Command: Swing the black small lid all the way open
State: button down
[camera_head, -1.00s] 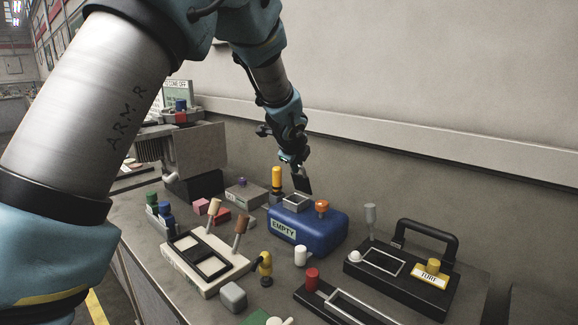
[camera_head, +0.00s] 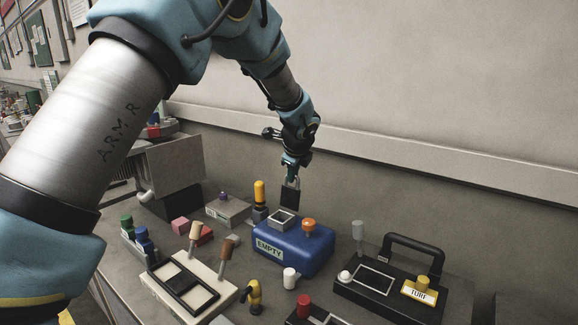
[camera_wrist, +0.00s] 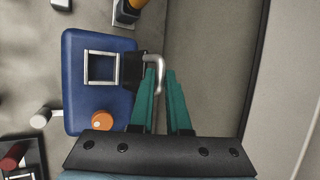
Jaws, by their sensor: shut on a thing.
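The black small lid (camera_head: 290,196) stands up roughly upright at the far edge of a square pale-framed opening (camera_head: 271,222) on top of the blue box (camera_head: 305,255) labelled EMPTY. In the wrist view the lid shows as a narrow dark piece (camera_wrist: 133,72) beside the frame, with a bent silver handle (camera_wrist: 154,58) on it. My gripper (camera_head: 293,178) is above the lid. In the wrist view its teal fingers (camera_wrist: 161,74) are shut on the handle, which lies between their tips. The frame opening is uncovered.
An orange knob (camera_head: 309,224) is on the box top. A yellow-topped post (camera_head: 260,192) stands close to the left of the lid. A black fixture with a large handle (camera_head: 415,245) stands to the right. The wall (camera_head: 430,90) is behind.

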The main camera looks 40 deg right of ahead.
jog(key=shift+w+d+r+y+p, duration=0.1)
jog(key=shift+d+y+p, duration=0.1)
jog(key=shift+d+p, duration=0.25)
jog(key=shift+w+d+r+y+p, duration=0.1)
jog(key=shift+d+y+p, duration=0.15)
jog(key=shift+p, duration=0.2)
jog(key=shift+s+d, duration=0.1)
jog(key=c, duration=0.9)
grip_release()
jog(key=shift+d+f, duration=0.15)
jog(key=shift+s+a+r+b, duration=0.2)
jog(key=shift+a+r+b, duration=0.05)
jog(key=shift+r+b, duration=0.1)
jog(key=b+v, duration=0.3)
jog(key=v, duration=0.6)
jog(key=shift+r, duration=0.45)
